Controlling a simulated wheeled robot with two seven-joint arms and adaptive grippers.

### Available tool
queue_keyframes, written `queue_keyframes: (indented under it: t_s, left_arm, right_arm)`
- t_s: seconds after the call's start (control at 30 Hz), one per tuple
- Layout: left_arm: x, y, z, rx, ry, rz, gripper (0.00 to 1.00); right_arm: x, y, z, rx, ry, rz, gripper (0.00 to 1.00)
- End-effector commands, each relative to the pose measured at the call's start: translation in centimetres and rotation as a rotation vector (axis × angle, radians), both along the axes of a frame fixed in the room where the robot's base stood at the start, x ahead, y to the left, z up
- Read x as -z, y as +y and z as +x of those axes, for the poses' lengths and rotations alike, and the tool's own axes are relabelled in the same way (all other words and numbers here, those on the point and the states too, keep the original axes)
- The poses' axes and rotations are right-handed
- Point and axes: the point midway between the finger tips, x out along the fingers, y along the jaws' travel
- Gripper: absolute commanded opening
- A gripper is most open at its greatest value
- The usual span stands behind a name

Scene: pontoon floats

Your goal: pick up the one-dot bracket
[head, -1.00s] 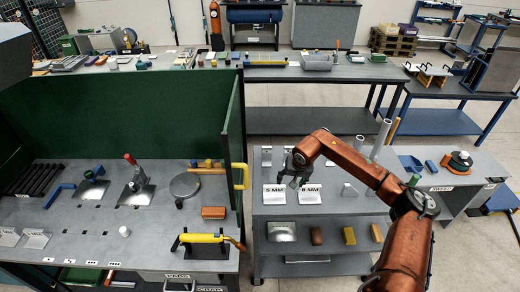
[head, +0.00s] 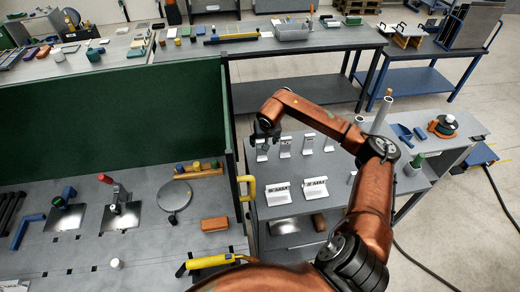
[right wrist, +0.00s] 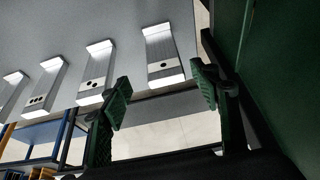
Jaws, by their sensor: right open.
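The one-dot bracket (right wrist: 162,50) is a pale metal piece with a single dark dot on its light band. In the right wrist view it lies between and beyond the two fingers, apart from them. My right gripper (right wrist: 161,92) is open and empty, its green ribbed fingers spread. In the head view my right gripper (head: 266,131) is at the back left of the shelf cart, by the leftmost bracket (head: 262,151), which matches the one-dot one by position; dots are too small there. A two-dot bracket (right wrist: 97,72) stands beside it. My left gripper is out of view.
A three-dot bracket (right wrist: 44,88) and another bracket (right wrist: 10,88) continue the row. A green panel (head: 120,120) and a yellow handle (head: 247,188) border the cart's left side.

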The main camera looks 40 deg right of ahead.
Motion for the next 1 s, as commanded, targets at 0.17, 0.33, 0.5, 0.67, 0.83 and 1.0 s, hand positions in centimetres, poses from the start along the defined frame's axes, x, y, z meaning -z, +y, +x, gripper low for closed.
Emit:
queue_keyframes:
  t_s: [0.17, 0.33, 0.5, 0.67, 0.83, 1.0]
  left_arm:
    - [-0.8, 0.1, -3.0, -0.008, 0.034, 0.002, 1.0]
    - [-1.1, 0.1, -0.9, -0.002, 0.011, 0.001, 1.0]
    - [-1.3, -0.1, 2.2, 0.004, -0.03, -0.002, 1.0]
    - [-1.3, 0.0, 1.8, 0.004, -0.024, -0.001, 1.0]
    - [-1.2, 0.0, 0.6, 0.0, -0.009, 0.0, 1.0]
    - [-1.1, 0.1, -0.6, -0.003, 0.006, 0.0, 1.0]
  right_arm:
    - [2.6, 0.1, 1.0, 0.0, 0.006, 0.007, 0.56]
    - [4.6, -0.3, 1.9, -0.001, 0.004, 0.005, 0.56]
    - [5.1, -0.5, 2.1, -0.002, 0.003, 0.002, 0.56]
    - [5.0, -0.4, 2.1, -0.004, 0.003, 0.003, 0.54]
    - [5.0, -0.4, 2.1, -0.004, 0.003, 0.003, 0.43]
    - [5.0, -0.4, 2.1, -0.004, 0.003, 0.003, 0.31]
